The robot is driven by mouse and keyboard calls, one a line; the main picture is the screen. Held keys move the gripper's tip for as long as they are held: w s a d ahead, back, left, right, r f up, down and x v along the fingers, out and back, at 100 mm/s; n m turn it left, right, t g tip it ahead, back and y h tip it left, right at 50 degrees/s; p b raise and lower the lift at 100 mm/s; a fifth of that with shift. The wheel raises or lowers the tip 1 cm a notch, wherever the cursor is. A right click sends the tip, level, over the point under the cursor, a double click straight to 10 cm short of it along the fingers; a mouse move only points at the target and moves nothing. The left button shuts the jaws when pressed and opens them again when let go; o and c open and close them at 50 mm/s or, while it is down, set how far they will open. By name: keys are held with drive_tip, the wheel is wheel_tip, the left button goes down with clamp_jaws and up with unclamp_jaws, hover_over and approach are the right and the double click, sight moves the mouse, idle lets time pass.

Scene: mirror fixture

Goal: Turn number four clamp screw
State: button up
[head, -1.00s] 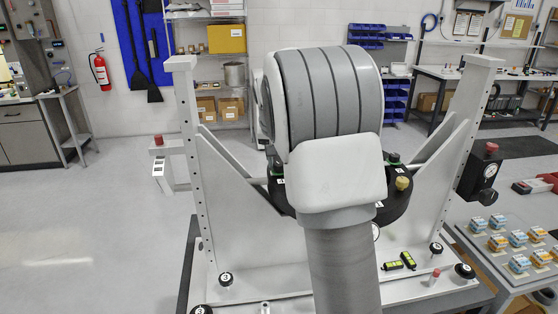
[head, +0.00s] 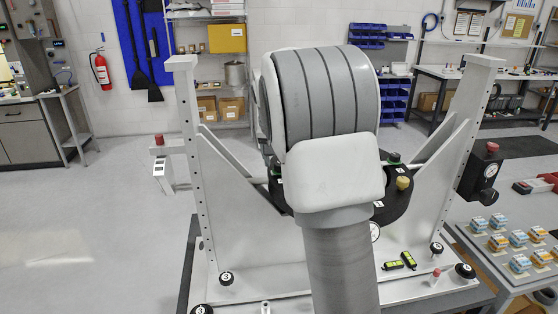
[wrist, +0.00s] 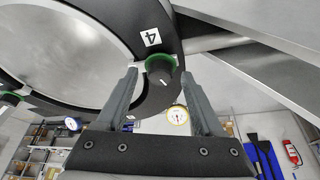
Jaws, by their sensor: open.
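The number four clamp screw (wrist: 161,70) is a black knob with a green collar on the black mirror ring (wrist: 168,22), beside a white label marked 4 (wrist: 151,37). In the wrist view my gripper (wrist: 159,78) is open, with one finger on each side of the knob. I cannot tell whether either finger touches it. In the head view my arm hides the gripper and much of the ring (head: 400,205). A green-topped screw (head: 394,158) and a yellow knob (head: 403,183) show on the ring's right side.
White fixture uprights stand left (head: 190,150) and right (head: 468,150) of my arm. A dial gauge (wrist: 177,115) shows beyond the gripper, close to the right finger. A black box with a red button (head: 480,172) is on the right upright. A parts table (head: 510,262) stands at right.

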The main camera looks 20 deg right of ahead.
drive_tip(key=v, duration=1.7)
drive_tip(key=shift+r, duration=0.2)
drive_tip(key=shift+s, duration=0.15)
drive_tip(key=s+a+f+n+y, duration=0.1)
drive_tip(key=s+a+f, duration=0.3)
drive_tip(key=s, duration=0.5)
drive_tip(key=s+a+f+n+t+y, duration=0.1)
drive_tip(key=s+a+f+n, duration=0.3)
drive_tip(key=s, duration=0.5)
drive_tip(key=s+a+f+n+t, duration=0.1)
drive_tip(key=s+a+f, duration=0.3)
drive_tip(key=s, duration=0.6)
drive_tip(key=shift+a+f+n+y, duration=0.25)
drive_tip(key=shift+f+n+y, duration=0.15)
drive_tip(key=shift+f+n, duration=0.3)
drive_tip(key=shift+r, duration=0.1)
